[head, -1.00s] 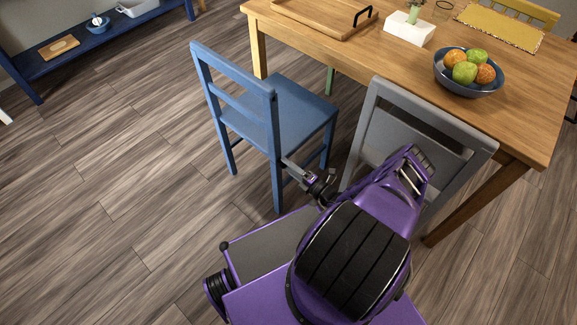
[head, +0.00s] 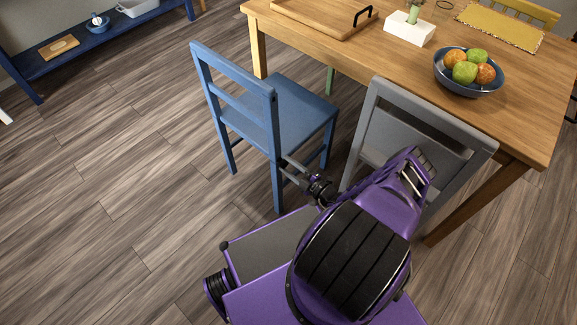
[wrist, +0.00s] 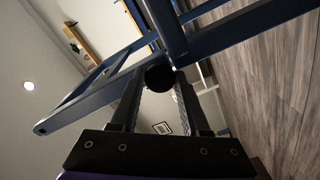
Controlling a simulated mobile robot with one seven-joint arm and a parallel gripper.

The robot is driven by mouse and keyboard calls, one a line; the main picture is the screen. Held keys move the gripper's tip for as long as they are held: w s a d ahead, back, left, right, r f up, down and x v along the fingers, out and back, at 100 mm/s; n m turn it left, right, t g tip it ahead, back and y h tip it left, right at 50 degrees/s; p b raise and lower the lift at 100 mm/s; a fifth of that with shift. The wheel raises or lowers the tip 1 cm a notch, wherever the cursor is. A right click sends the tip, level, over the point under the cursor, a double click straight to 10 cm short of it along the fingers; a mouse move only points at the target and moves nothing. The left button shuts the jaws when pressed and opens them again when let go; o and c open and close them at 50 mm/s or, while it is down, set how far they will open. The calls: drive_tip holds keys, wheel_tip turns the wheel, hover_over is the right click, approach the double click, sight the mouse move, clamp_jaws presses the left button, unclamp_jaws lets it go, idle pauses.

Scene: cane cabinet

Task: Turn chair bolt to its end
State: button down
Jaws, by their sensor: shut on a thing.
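The blue chair (head: 262,118) stands upright left of the grey chair. The bolt head lies against the blue chair frame (wrist: 200,42). The bolt's shaft is hidden behind its head. In the head view the bolt is too small to tell from the fingers.
A grey chair (head: 412,130) stands close to the right of my arm, against the wooden table (head: 420,62). On the table are a fruit bowl (head: 468,84), a white box (head: 408,30) and a tray (head: 320,16). The floor (head: 120,170) at left is clear.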

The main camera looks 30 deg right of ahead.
idle(0.4)
drive_tip(key=shift+c, duration=1.9)
unclamp_jaws()
drive_tip(key=shift+r, duration=0.1)
wheel_tip(320, 180, up, 10)
drive_tip(key=p, duration=0.2)
drive_tip(key=shift+p, duration=0.3)
